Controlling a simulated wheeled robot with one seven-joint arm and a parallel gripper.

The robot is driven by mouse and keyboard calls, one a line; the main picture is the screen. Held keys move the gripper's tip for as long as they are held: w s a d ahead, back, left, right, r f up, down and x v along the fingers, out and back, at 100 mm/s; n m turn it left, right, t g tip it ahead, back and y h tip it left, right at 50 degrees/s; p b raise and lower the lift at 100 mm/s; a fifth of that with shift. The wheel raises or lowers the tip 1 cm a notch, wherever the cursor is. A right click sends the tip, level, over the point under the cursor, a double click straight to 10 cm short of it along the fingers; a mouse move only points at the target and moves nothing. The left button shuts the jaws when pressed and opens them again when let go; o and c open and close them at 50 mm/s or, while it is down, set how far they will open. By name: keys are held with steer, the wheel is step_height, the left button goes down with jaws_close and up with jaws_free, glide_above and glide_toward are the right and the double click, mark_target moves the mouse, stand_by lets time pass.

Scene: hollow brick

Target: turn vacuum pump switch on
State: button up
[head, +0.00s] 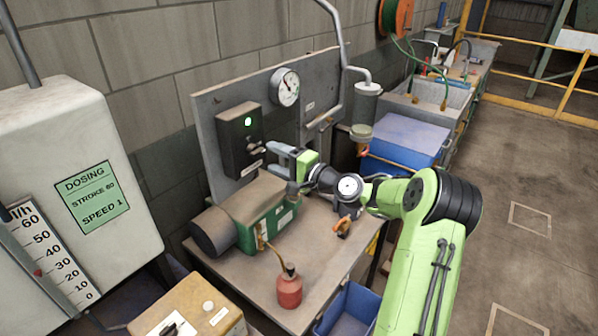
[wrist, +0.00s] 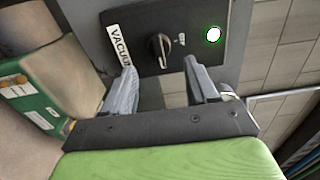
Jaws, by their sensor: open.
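The vacuum pump switch is a dark rotary knob (wrist: 158,48) on a black switch box (head: 239,138). The box is fixed to an upright grey panel, and a green lamp (head: 248,121) on it is lit. The lamp also glows in the wrist view (wrist: 213,34). A white label reading "VACUUM" (wrist: 119,48) sits beside the knob. My gripper (wrist: 163,75) is open and empty, its two fingers pointing at the box with the knob between and beyond them. In the head view my gripper (head: 268,150) is close to the box's lower right. I cannot tell whether a finger touches the box.
The green pump (head: 268,215) stands on the bench (head: 240,283) under the box. A red bottle (head: 289,287) stands at the bench front. A gauge (head: 285,87) is on the panel above right. A blue box (head: 405,140) lies behind my arm.

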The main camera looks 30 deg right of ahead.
steer(key=b+v, duration=0.1)
steer(key=v, duration=0.9)
steer(key=shift+s, duration=0.25)
steer(key=shift+f, duration=0.1)
steer(key=s+a+f+n+g+h, duration=0.1)
steer(key=s+a+n+g, duration=0.15)
steer(key=a, duration=0.35)
steer(key=s+a+f+n+g, duration=0.2)
steer(key=a+n+g, duration=0.2)
steer(key=a, duration=0.3)
steer(key=s+a+f+n+g+h, duration=0.1)
steer(key=s+a+n+g, duration=0.1)
steer(key=a+n+g, duration=0.3)
steer(key=s+n+h, duration=0.2)
steer(key=s+h, duration=0.2)
steer(key=s, duration=1.6)
steer(key=shift+s+a+r+h, duration=0.25)
steer(key=shift+s+r+h, duration=0.05)
steer(key=shift+r+h, duration=0.15)
